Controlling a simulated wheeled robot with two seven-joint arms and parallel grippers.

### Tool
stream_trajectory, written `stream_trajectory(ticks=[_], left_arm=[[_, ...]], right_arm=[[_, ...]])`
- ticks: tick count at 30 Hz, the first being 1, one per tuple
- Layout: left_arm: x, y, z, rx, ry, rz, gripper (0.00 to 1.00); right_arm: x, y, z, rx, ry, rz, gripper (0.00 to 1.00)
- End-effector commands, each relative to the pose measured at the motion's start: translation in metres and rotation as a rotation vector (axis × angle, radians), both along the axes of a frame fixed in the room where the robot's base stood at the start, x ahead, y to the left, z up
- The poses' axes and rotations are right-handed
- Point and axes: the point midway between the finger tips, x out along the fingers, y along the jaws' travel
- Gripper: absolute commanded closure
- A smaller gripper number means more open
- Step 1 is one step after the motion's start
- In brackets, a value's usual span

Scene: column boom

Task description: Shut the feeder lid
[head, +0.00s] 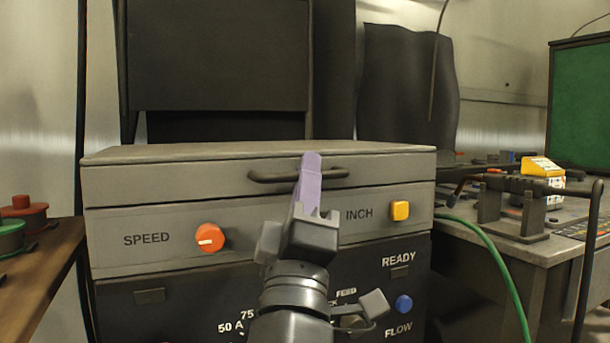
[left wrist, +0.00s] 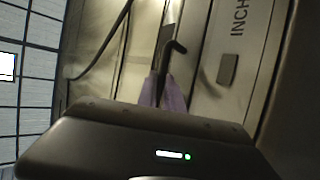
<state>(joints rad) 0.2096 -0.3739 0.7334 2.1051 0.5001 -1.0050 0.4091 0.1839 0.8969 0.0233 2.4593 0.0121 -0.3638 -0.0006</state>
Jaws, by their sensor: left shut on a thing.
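The feeder lid (head: 190,171) is the grey top of the machine in the head view. It lies level on the feeder body (head: 275,226), with only a thin seam visible between them. A dark bar handle (head: 270,177) runs across the lid's front; it also shows in the left wrist view (left wrist: 178,45). My left gripper (head: 309,172) is at the middle of the handle. Its purple fingers are shut on the handle and hide part of it. The fingers also show in the left wrist view (left wrist: 163,92). My right gripper is not in view.
Below the lid are an orange-red SPEED knob (head: 209,237) and a yellow INCH button (head: 400,210). A cluttered bench (head: 560,246) with a green hose (head: 497,255) stands at right. A wooden table (head: 38,270) with spools is at left.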

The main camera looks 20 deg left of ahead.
Motion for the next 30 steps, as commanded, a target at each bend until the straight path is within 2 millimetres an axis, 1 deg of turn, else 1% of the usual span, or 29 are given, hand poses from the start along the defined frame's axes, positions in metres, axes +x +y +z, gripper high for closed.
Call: stream_trajectory(ticks=[1, 2, 3, 10, 20, 25, 30], left_arm=[[0.003, 0.001, -0.007, -0.003, 0.014, -0.001, 1.0], [0.003, 0.001, -0.007, -0.003, 0.015, -0.001, 1.0], [0.003, 0.001, -0.007, -0.003, 0.015, -0.001, 0.87], [0.003, 0.001, -0.006, -0.001, 0.013, -0.001, 0.68], [0.001, 0.001, -0.006, -0.001, 0.012, 0.0, 0.68], [-0.012, -0.003, -0.015, 0.001, 0.011, -0.002, 0.68], [-0.034, -0.007, -0.033, 0.002, 0.007, -0.002, 0.68]], right_arm=[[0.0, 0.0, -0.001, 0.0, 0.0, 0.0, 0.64], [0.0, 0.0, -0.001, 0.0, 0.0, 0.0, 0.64], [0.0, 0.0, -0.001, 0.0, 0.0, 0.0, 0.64], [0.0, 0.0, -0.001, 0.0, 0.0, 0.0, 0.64], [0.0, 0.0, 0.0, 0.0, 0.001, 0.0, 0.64], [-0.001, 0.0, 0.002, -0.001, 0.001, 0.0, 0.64], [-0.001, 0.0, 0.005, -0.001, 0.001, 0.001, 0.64]])
